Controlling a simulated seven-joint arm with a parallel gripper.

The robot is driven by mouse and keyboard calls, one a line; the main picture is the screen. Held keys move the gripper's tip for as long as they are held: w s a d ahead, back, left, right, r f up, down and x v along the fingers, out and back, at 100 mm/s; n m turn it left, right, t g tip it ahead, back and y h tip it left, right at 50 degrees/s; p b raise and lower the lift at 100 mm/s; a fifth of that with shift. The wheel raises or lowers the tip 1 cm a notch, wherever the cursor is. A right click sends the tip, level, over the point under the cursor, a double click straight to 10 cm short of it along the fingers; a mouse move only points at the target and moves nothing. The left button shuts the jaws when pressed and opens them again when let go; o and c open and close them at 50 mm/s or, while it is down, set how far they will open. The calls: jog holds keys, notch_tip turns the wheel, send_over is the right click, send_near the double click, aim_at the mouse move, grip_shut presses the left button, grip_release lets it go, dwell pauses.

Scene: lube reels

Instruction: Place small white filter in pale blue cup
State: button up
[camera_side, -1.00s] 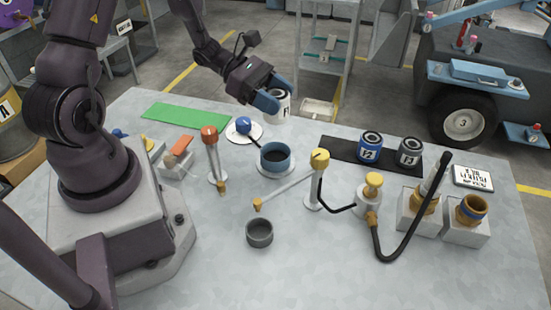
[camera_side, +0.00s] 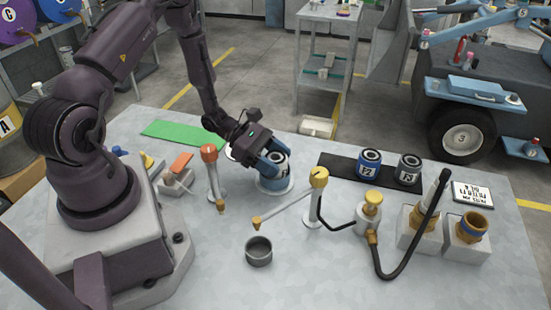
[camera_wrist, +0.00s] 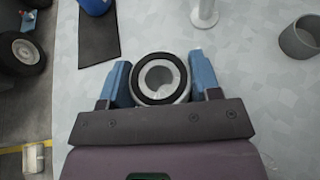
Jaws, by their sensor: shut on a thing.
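My gripper (camera_side: 265,158) is shut on the small white filter (camera_side: 281,161), which has a dark ring on top. The filter is upright between the blue fingers, and it also shows in the wrist view (camera_wrist: 161,83). The cup does not show clearly in the wrist view.
A blue filter (camera_side: 369,164) and a dark grey filter (camera_side: 408,169) stand on a black mat (camera_side: 337,166) to the right. A yellow-topped post (camera_side: 317,200) with a swing arm stands close to the cup. An orange-topped post (camera_side: 211,175) stands left. A grey cup (camera_side: 259,252) stands in front.

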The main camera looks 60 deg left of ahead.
jog(key=o, duration=1)
